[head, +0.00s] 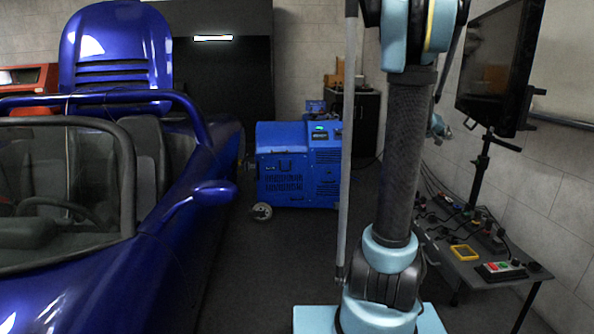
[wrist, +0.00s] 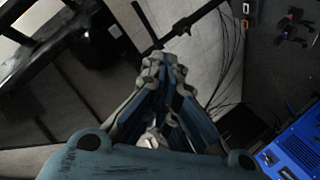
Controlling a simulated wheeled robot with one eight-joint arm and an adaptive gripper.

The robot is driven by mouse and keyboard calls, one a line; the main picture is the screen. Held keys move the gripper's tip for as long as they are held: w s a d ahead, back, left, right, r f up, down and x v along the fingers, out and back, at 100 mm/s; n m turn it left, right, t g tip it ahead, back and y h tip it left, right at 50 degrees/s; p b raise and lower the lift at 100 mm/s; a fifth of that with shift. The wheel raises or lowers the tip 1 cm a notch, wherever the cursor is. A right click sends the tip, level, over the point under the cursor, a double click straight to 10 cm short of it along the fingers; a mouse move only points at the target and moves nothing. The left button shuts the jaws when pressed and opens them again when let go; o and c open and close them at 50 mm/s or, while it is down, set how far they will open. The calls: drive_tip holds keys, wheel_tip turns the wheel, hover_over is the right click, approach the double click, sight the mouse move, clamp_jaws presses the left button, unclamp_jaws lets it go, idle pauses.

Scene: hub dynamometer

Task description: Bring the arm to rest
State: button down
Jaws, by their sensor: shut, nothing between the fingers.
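My gripper (wrist: 164,65) shows in the wrist view with its fingers drawn together at the tips, shut and empty. In the head view, my arm stands upright right of centre, with a dark column above a pale blue joint and base. A small pale blue part (head: 439,127), seemingly my gripper, shows just right of the arm, near the wall monitor. The arm hides much of it there. No object touches the fingertips in the wrist view.
A blue car (head: 150,235) fills the left. A blue wheeled machine (head: 298,165) stands behind. Dark floor (head: 265,265) is clear between car and arm.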

drive_tip(key=s+a+f+n+g+y, duration=0.1)
drive_tip(key=s+a+f+y, duration=0.3)
drive_tip(key=s+a+f, duration=0.4)
drive_tip(key=s+a+f+n+g+y, duration=0.1)
drive_tip(key=s+a+f+y, duration=0.3)
drive_tip(key=s+a+f, duration=0.4)
drive_tip(key=s+a+f+n+g+y, duration=0.2)
drive_tip(key=s+a+f, duration=0.6)
drive_tip(key=s+a, duration=1)
drive_tip(key=a+y, duration=0.2)
drive_tip(key=a, duration=0.1)
drive_tip(key=shift+s+a+y, duration=0.3)
drive_tip(key=shift+a, duration=0.05)
